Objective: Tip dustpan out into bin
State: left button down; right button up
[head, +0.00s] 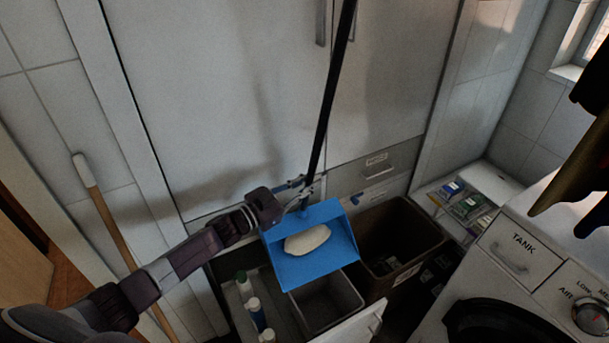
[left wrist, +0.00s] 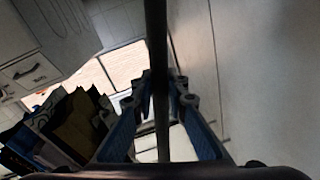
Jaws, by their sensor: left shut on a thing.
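A blue dustpan (head: 322,273) on a long black handle (head: 331,95) hangs in front of the cabinet in the head view. A whitish, soap-shaped lump (head: 307,240) lies on its pan. My left gripper (head: 301,188) is shut on the handle just above the pan; the handle also runs between its fingers (left wrist: 161,100) in the left wrist view. A brown bin (head: 425,233) with some dark contents stands open to the right of the pan. A smaller grey bin (head: 350,296) sits below the pan, partly covered by it. My right gripper is not visible.
Bottles (head: 254,308) stand in the pull-out left of the grey bin. A washing machine (head: 530,275) is at the right, with small packets (head: 467,208) behind it. A wooden stick (head: 108,220) leans at the left. Dark and olive shapes (head: 585,150) hang at the right edge.

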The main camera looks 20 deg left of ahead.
pick_arm(q)
jog(key=s+d+m+h, duration=0.1)
jog(key=s+d+m, duration=0.4)
jog(key=s+d, duration=0.4)
jog(key=shift+s+d+f+m, duration=0.3)
jog(key=shift+d+f, duration=0.1)
jog(key=shift+d, duration=0.7)
dwell(0.3)
